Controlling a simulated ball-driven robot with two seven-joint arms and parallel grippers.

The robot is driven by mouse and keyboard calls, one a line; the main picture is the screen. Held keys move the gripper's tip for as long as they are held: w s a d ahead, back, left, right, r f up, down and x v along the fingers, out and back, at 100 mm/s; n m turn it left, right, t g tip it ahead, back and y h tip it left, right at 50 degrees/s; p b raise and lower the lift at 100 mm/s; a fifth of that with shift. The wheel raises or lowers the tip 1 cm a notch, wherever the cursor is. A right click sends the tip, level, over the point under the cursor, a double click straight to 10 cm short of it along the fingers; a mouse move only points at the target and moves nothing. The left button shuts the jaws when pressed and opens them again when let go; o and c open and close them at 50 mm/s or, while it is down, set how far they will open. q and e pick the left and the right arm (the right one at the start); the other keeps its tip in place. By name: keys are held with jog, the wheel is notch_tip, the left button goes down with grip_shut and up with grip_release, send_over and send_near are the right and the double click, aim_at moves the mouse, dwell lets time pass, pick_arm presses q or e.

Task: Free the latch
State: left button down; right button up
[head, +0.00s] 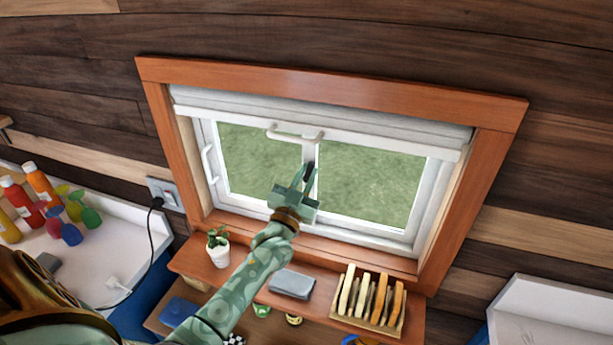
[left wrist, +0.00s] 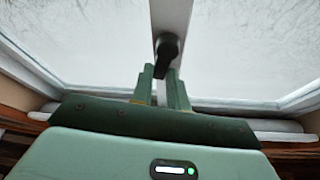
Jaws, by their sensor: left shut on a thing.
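The window (head: 240,160) has a white frame with two panes. A black latch handle (head: 310,170) sits on its middle upright and hangs downward. In the left wrist view the dark latch (left wrist: 167,48) shows with its rounded top above my fingers. My left gripper (head: 302,178) reaches up to it from below, its fingers closed around the latch's lower part. The fingers also show in the left wrist view (left wrist: 160,74). My right gripper is not in view.
A white blind (head: 380,125) with a pull bar (head: 295,133) is gathered at the window's top. The shelf below holds a potted plant (head: 218,250), a grey cloth-like block (head: 292,285) and a rack (head: 368,320). Bottles (head: 40,185) stand on the left counter.

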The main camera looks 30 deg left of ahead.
pick_arm(q)
jog(key=n+y, duration=0.1)
jog(key=n, duration=0.1)
jog(key=n+y, duration=0.1)
jog(key=n, duration=0.1)
jog(key=shift+s+a+p, duration=0.1)
jog(key=shift+a+p, duration=0.2)
jog(key=c, duration=1.4)
grip_release()
jog(key=shift+o, duration=0.2)
jog(key=b+v, duration=0.3)
jog(key=v, duration=1.3)
jog(key=shift+s+b, duration=0.2)
jog(key=shift+b, duration=0.1)
jog(key=shift+d+r, duration=0.1)
jog(key=shift+d, duration=0.05)
